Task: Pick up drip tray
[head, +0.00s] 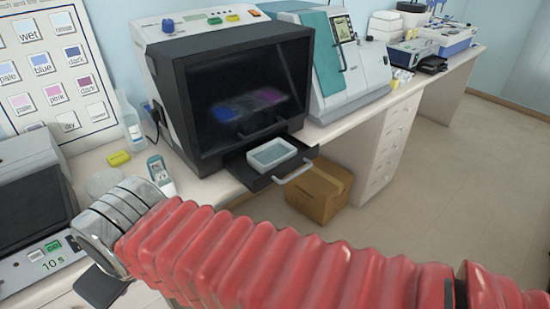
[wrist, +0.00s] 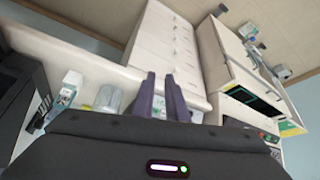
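The drip tray appears to be the small white rectangular tray (head: 272,154) with a grey-blue inside. It rests in the black pulled-out drawer (head: 262,178) at the front of the dark-windowed staining machine (head: 230,90), in the head view. The drawer has a silver handle. My gripper (wrist: 160,80) shows in the wrist view as two dark purple fingers, parallel with a gap between them and nothing held. It points along a white bench and is away from the tray. I cannot make out the tray in the wrist view.
A cardboard box (head: 319,190) stands on the floor below the drawer. A teal and white machine (head: 335,62) is right of the staining machine. A bottle (head: 130,122), yellow block (head: 118,158) and small device (head: 158,170) stand left. Floor at right is clear.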

